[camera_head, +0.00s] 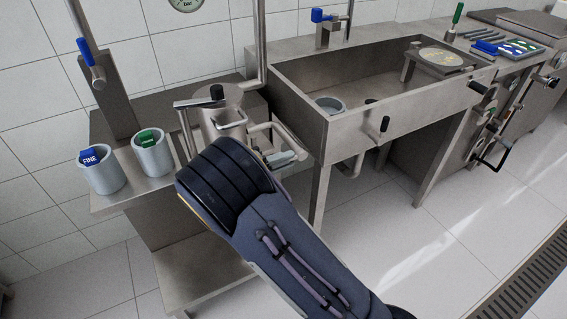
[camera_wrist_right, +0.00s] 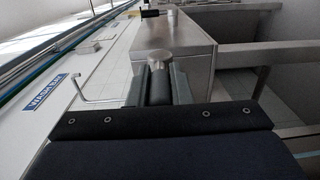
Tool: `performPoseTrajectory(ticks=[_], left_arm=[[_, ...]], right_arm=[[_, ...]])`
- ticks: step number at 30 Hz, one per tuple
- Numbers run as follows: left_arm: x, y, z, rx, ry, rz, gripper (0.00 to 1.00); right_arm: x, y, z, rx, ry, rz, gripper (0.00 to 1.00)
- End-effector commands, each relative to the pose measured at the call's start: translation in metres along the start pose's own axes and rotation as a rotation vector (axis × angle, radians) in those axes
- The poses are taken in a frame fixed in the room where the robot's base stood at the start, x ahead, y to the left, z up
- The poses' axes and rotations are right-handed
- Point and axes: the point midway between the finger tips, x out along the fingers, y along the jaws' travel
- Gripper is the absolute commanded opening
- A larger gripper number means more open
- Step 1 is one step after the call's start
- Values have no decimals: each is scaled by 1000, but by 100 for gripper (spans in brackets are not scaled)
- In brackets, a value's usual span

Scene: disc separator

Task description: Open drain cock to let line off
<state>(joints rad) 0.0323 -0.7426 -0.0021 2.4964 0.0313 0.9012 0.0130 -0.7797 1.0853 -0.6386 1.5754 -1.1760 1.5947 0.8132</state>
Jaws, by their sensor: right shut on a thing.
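My right arm reaches in from the bottom of the head view, its dark wrist in front of the steel vessel (camera_head: 222,125). The right gripper (camera_head: 285,158) is partly hidden behind that wrist, beside the vessel's bent pipe (camera_head: 283,132). In the right wrist view the gripper (camera_wrist_right: 159,84) is shut on a dark cylindrical handle (camera_wrist_right: 160,88) with a round metal end. This looks like the drain cock's handle, but its body and how far it is turned are hidden. My left gripper is not in view.
Two grey cups with a blue block (camera_head: 89,157) and a green block (camera_head: 146,139) stand at left. A gauge (camera_head: 187,3) hangs above. The tiled floor is clear.

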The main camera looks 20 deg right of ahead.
Motion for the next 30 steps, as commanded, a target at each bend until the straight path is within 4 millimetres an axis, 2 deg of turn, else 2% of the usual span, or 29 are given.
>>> performPoseTrajectory(ticks=[17, 18, 22, 23, 30], left_arm=[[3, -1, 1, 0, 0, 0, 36], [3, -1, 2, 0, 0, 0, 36], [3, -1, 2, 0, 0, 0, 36], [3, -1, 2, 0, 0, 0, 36], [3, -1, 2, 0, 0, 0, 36]], right_arm=[[0, -2, 1, -1, -3, 36, 0], [0, -2, 1, -1, -3, 36, 21], [0, -2, 1, -1, -2, 35, 38], [0, -2, 1, -1, -2, 35, 40], [0, -2, 0, -1, -1, 33, 40]])
